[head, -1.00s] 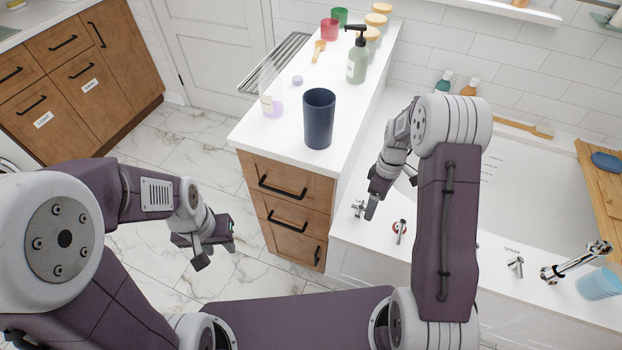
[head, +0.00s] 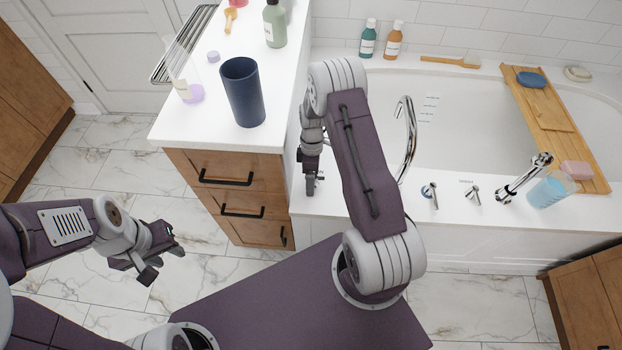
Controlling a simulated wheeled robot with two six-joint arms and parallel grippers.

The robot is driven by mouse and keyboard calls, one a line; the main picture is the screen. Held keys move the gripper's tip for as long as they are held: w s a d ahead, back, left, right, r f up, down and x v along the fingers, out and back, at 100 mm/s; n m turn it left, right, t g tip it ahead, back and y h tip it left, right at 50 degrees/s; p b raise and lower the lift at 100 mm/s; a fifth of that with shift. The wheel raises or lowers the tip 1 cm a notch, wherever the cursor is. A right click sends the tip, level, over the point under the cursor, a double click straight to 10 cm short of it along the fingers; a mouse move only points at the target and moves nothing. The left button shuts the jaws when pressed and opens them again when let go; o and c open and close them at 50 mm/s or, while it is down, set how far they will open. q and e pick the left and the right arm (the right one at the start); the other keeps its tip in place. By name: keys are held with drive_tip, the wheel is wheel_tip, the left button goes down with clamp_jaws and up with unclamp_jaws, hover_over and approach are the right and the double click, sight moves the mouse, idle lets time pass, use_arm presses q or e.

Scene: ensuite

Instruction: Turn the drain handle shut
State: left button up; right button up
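Small chrome handles stand on the white tub deck: one with a blue mark (head: 429,195) and one beside a small label (head: 473,195). A small chrome piece (head: 319,178) shows right beside my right gripper at the deck's left end; it may be the drain handle, but no drain label is readable. My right gripper (head: 311,187) points down there, close to the deck; I cannot tell if it touches the piece or how wide its fingers are. My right arm hides part of the deck. My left gripper (head: 163,264) is open and empty above the floor.
A curved chrome spout (head: 407,140) and a hand shower (head: 525,175) rise from the deck. The drawer cabinet (head: 232,190), with a dark tumbler (head: 242,92) on top, borders my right gripper on the left.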

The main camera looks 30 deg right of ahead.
drive_tip(key=c, duration=1.2)
